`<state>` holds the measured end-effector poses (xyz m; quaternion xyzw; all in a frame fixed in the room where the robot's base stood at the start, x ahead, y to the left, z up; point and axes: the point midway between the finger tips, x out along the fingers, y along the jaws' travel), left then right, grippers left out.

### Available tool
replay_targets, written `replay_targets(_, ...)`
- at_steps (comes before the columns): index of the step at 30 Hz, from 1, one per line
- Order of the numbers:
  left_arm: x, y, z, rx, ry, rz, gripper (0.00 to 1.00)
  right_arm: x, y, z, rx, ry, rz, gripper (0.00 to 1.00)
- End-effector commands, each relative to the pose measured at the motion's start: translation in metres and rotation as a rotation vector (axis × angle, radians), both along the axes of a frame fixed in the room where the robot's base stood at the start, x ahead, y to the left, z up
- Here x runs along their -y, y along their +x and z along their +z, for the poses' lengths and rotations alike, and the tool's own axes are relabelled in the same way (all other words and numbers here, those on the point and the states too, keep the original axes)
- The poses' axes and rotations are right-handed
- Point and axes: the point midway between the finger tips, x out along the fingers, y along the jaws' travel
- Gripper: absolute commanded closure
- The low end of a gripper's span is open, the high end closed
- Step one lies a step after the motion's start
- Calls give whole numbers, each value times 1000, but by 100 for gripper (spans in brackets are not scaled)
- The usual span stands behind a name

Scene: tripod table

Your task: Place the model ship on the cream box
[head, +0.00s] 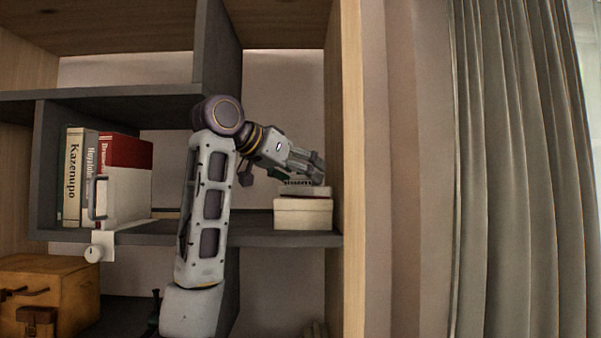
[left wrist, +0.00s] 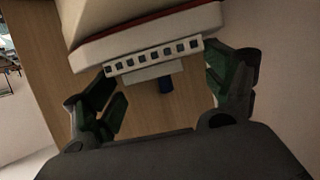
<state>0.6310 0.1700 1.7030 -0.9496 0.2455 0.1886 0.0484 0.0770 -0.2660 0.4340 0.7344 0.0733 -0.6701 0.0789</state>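The model ship (left wrist: 150,45) has a white hull with a dark red band and a row of dark square windows. The box fills the top of the left wrist view (left wrist: 100,14). My left gripper (head: 313,170) is at the ship's upper side. Its fingers (left wrist: 160,85) are spread, one beyond each end of the window row, with no clear grip. My right gripper is out of view.
The box stands on a dark shelf (head: 270,239) beside a wooden side panel (head: 352,200). Books (head: 76,175) stand on the shelf at left. A brown case (head: 60,285) sits below. A grey curtain (head: 520,170) hangs at right.

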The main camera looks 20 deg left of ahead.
Motion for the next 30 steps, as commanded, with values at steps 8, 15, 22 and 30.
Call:
replay_targets(8,0,0,0,0,0,0,0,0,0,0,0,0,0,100)
replay_targets(15,0,0,1,0,0,0,0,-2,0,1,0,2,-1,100)
replay_targets(22,-3,-5,6,2,-1,1,0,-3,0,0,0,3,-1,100)
replay_targets(30,-18,-32,18,3,0,1,0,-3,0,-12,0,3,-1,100)
